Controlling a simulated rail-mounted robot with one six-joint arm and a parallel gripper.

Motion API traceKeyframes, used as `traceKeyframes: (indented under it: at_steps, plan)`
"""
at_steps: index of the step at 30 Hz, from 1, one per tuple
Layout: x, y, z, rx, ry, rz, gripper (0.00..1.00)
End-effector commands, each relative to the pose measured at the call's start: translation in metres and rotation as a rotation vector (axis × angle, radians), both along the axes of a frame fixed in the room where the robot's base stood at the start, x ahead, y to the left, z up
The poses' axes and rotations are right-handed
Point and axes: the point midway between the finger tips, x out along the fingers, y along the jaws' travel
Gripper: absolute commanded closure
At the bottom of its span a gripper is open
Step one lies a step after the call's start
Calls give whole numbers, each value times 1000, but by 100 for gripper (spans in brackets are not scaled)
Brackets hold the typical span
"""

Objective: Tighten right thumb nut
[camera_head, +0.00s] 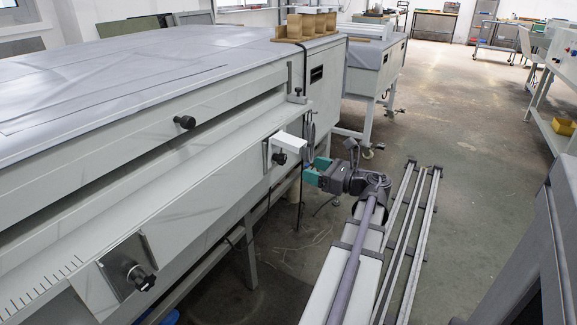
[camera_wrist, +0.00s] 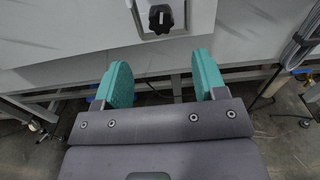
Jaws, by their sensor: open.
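The right thumb nut (camera_head: 279,157) is a black knob on a small metal plate at the far end of the machine's white front rail. In the wrist view a black lobed knob (camera_wrist: 161,18) on a bright plate shows at the top, ahead of the fingertips and between their lines. My gripper (camera_head: 314,170) is just right of the nut in the head view, with teal fingers. In the wrist view my gripper (camera_wrist: 163,62) is open and empty, with a gap between it and the knob. The left thumb nut (camera_head: 138,277) sits on a metal plate nearer the camera.
The large white machine (camera_head: 60,215) fills the left, its top covered by a grey sheet. Another black knob (camera_head: 184,122) is on its upper panel. A hose or cable bundle (camera_wrist: 300,40) hangs at right in the wrist view. The floor (camera_head: 450,130) beyond is mostly clear.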

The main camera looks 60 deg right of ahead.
Motion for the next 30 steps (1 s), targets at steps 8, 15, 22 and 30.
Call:
traceKeyframes:
  at_steps: [8, 15, 22, 30]
  plan:
    - [56, 6, 0, 2, 0, 4, 35]
    - [98, 9, 0, 3, 0, 1, 35]
    - [104, 10, 0, 4, 0, -1, 35]
    - [104, 10, 0, 4, 0, -1, 53]
